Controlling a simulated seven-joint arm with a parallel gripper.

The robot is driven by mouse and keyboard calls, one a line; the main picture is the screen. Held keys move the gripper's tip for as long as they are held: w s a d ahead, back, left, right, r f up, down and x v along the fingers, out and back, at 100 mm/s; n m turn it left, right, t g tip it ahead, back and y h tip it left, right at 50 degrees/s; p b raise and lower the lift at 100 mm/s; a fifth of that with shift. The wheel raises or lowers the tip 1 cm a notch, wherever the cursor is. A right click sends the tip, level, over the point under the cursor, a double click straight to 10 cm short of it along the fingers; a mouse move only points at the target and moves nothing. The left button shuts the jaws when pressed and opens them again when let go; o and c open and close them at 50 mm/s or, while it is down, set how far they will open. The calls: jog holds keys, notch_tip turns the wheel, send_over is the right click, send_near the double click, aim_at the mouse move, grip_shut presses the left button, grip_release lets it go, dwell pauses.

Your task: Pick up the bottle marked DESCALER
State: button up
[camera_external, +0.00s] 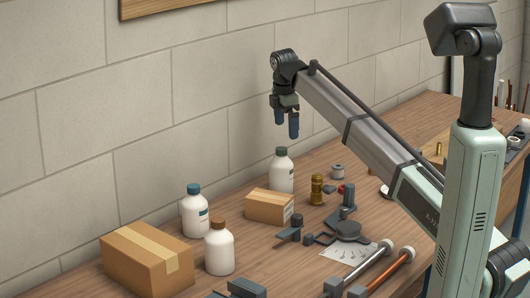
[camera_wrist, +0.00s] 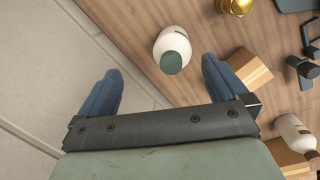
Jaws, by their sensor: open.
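Three white bottles stand on the wooden bench: one with a grey-green cap (camera_external: 281,172) near the wall, one with a blue cap (camera_external: 195,217) and one with a brown cap (camera_external: 219,252). No label is readable, so I cannot tell which is marked DESCALER. My gripper (camera_external: 287,125) is open and empty, pointing down above the grey-green-capped bottle. In the wrist view the gripper's blue fingers (camera_wrist: 161,65) are spread, and the grey-green-capped bottle (camera_wrist: 172,43) shows between and beyond their tips. Another white bottle (camera_wrist: 293,131) shows at the right edge there, partly cut off.
A small carton (camera_external: 267,207) sits just in front of the grey-green-capped bottle. A larger carton (camera_external: 148,262) stands at the left. Brass fittings (camera_external: 316,190), a dark clamp-like tool (camera_external: 347,225) and pipes (camera_external: 365,270) lie to the right. The block wall (camera_external: 150,110) rises close behind.

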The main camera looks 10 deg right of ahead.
aim_at(281, 159)
jog(key=shift+s+a+r+g+y, duration=0.2)
jog(key=shift+a+r+g, duration=0.2)
jog(key=shift+r, duration=0.15)
jog(key=shift+s+a+r+g+y, duration=0.2)
jog(key=shift+a+r+g, duration=0.15)
jog(key=shift+r, duration=0.2)
notch_tip(281, 159, down, 14)
jog(key=shift+s+r, duration=0.1)
jog(key=shift+r, duration=0.1)
jog(key=shift+c, duration=0.5)
jog(key=c, duration=1.4)
